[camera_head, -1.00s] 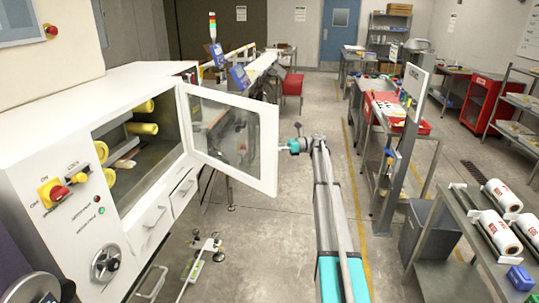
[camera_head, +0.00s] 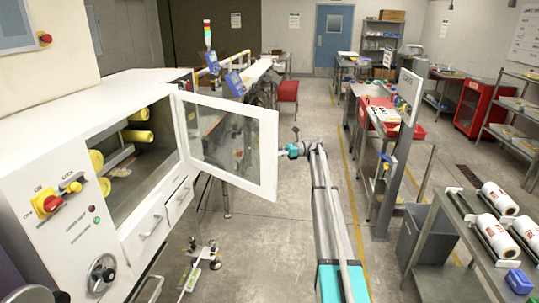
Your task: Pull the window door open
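The window door (camera_head: 268,188) is a white-framed clear panel on the white cabinet (camera_head: 135,85). It stands swung wide open, out to the right from the cabinet's right side. The cabinet opening (camera_head: 160,165) shows uncovered, with yellow rollers (camera_head: 137,136) inside. My gripper (camera_head: 283,153) is at the door's free right edge, at about mid height. It is small in view and its fingers are partly lost against the door edge. I cannot tell whether it touches the door or is shut on a handle.
A control panel with a red and yellow switch (camera_head: 47,203) and a handwheel (camera_head: 102,272) is on the cabinet front, with drawers (camera_head: 150,226) below the opening. A rack with white rolls (camera_head: 500,198) stands at right. The grey floor (camera_head: 255,250) between is mostly clear.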

